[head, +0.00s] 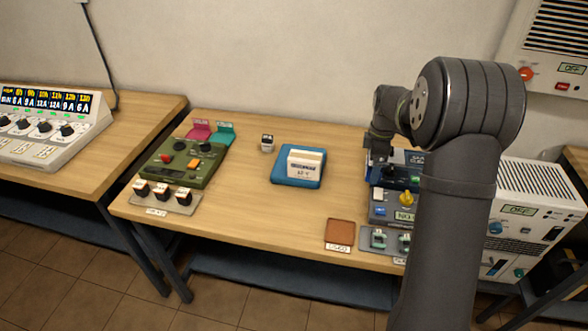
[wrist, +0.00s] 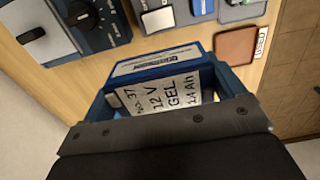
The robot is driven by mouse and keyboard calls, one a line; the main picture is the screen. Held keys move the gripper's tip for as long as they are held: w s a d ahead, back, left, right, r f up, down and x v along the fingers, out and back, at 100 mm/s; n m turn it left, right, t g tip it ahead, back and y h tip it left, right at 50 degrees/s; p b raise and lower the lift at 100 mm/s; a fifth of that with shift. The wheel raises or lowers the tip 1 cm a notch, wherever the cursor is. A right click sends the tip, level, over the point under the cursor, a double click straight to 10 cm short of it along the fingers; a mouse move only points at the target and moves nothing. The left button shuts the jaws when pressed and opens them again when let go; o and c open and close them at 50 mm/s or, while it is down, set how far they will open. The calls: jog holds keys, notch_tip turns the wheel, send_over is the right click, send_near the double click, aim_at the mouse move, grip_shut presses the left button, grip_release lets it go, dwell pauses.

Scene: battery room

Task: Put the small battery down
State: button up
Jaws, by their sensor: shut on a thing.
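My gripper (wrist: 168,92) is shut on the small battery (wrist: 160,68), a blue block with a white label reading 12 V GEL 1.4 Ah. In the wrist view the battery sits between the two blue fingers, its label facing the camera. In the head view my gripper (head: 378,165) is at the right part of the table, by the blue device, partly hidden by my arm. From these views I cannot tell how high the battery is or whether it touches anything below.
A pale battery (head: 306,161) stands on a blue mat (head: 284,179), with a small block (head: 267,143) behind it. A green device (head: 182,163) is at left. A brown USED mat (head: 339,231) lies empty at the front. Bare wood surrounds the blue mat.

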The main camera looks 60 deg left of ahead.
jog(key=shift+a+f, duration=0.1)
jog(key=shift+f, duration=0.4)
send_over(334, 186)
notch_tip(334, 186, down, 7)
jog(key=shift+s+f, duration=0.1)
jog(key=shift+f, duration=1.95)
jog(key=shift+f, duration=0.15)
jog(key=o, duration=1.2)
